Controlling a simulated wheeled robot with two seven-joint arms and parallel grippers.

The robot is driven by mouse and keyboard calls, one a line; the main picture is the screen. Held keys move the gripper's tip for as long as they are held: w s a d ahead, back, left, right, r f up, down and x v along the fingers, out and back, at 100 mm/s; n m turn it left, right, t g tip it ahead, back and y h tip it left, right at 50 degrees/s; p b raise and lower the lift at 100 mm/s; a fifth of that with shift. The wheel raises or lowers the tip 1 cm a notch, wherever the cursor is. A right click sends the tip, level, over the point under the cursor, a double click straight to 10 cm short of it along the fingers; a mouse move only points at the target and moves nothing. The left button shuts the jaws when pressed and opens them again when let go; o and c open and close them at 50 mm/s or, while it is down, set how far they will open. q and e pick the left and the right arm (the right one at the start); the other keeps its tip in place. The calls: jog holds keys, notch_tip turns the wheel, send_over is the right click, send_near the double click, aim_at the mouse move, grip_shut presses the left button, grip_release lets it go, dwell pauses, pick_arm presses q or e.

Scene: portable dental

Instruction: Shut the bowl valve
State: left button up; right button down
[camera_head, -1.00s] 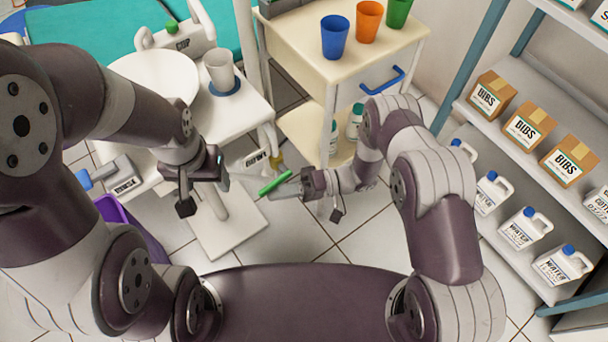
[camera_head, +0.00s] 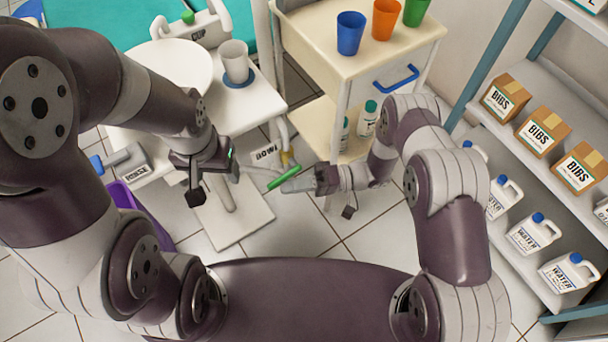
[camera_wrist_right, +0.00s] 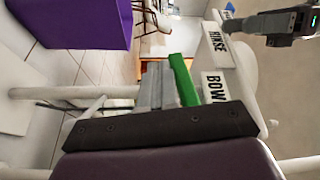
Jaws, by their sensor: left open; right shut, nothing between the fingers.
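The bowl valve's green lever (camera_head: 285,177) sticks out below the side of the white dental unit, near a brass-coloured fitting (camera_head: 288,160) and the BOWL label (camera_head: 264,153). My right gripper (camera_head: 298,184) is shut and empty, right beside the lever. In the right wrist view the shut fingers (camera_wrist_right: 153,87) lie just left of the green lever (camera_wrist_right: 184,82), with the BOWL label (camera_wrist_right: 214,87) to its right. Whether they touch the lever I cannot tell. My left gripper (camera_head: 232,171) is open and empty, left of the lever; it also shows in the right wrist view (camera_wrist_right: 272,22).
The white bowl (camera_head: 172,68) and a cup (camera_head: 234,60) sit on the unit above. A blue RINSE lever (camera_head: 98,164) and a purple bin (camera_head: 138,212) are at left. A cart (camera_head: 330,62) stands behind; shelves with boxes and jugs (camera_head: 532,231) are at right.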

jog(key=v, duration=1.1)
jog(key=shift+d, duration=0.35)
jog(key=shift+w+d, duration=0.1)
